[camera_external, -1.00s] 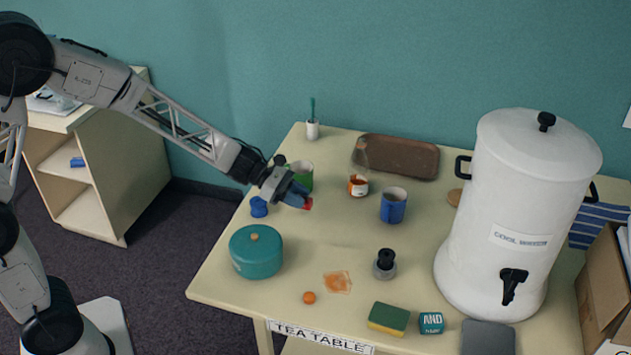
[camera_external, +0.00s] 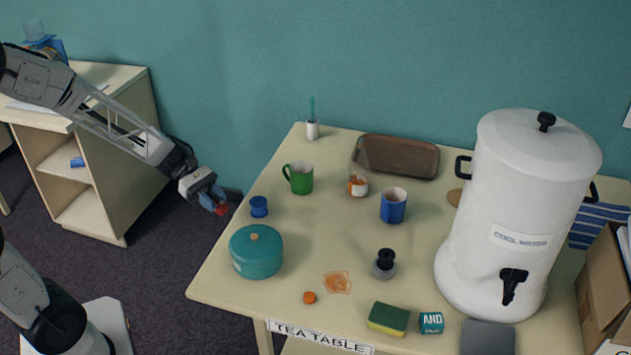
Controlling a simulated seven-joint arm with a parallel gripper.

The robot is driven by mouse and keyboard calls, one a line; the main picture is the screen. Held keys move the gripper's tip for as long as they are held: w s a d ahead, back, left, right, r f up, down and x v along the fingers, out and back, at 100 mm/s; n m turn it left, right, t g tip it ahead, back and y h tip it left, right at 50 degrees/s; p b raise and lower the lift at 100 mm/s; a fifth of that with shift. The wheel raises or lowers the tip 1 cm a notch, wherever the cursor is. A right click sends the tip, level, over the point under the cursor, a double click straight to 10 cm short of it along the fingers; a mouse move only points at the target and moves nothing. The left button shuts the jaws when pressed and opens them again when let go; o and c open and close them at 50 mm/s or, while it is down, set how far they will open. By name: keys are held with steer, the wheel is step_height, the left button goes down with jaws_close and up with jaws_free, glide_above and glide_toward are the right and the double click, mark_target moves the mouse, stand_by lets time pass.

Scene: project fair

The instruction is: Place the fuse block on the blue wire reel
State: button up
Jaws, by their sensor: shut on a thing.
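My gripper (camera_external: 222,204) is shut on a small red piece (camera_external: 221,210), which I take to be the fuse block. The fingers cover most of it. It hangs in the air left of the table as seen here, with the floor behind it. The blue wire reel (camera_external: 259,206) stands upright on the table near its left edge, between the green mug and the teal pot. The gripper is apart from the reel, to its left in the picture. The top of the reel is bare.
The table (camera_external: 225,290) also holds a green mug (camera_external: 300,179), a teal lidded pot (camera_external: 256,253), a blue mug (camera_external: 393,205), a small jar (camera_external: 357,186) and a large white urn (camera_external: 515,210). A shelf unit (camera_external: 105,185) stands left, with open floor between.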

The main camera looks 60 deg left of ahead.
steer(key=shift+s+a, duration=0.2)
steer(key=shift+s, duration=0.5)
steer(key=shift+s+a, duration=0.15)
steer(key=shift+s, duration=0.5)
steer(key=shift+w, duration=0.1)
glide_above(253, 200)
steer(key=shift+d+f, duration=0.1)
steer(key=shift+f, duration=0.65)
steer(key=shift+f, duration=0.15)
steer(key=shift+f, duration=1.65)
steer(key=shift+f, duration=0.1)
steer(key=o, duration=0.9)
steer(key=shift+g, duration=0.3)
